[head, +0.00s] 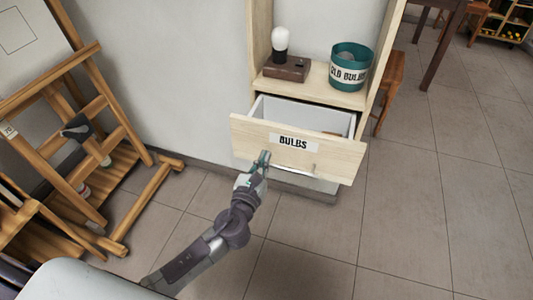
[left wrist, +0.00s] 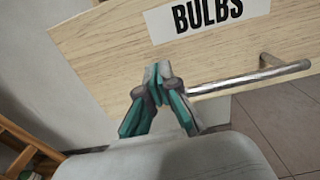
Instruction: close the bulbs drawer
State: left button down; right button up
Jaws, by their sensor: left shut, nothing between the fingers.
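The bulbs drawer (head: 252,139) is pulled out of a light wooden cabinet, with its white inside showing. Its wooden front bears a "BULBS" label (head: 293,142) and, below that, a metal bar handle (left wrist: 250,78). The drawer front fills much of the left wrist view (left wrist: 105,65). My left gripper (head: 263,156) is shut and empty, its fingertips at the drawer front, left of and below the label. In the left wrist view the fingertips (left wrist: 157,72) overlap the left end of the handle; I cannot tell whether they touch. My right gripper is not in view.
On the shelf above stand a lamp with a white bulb (head: 280,40) on a brown base and a teal "OLD BULBS" bucket (head: 350,66). A wooden easel (head: 105,150) stands at left. A stool (head: 391,90) is right of the cabinet. Tiled floor (head: 420,200) is clear at right.

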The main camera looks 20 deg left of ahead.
pick_arm(q)
jog(key=shift+w+d, duration=0.1)
jog(key=shift+w, duration=1)
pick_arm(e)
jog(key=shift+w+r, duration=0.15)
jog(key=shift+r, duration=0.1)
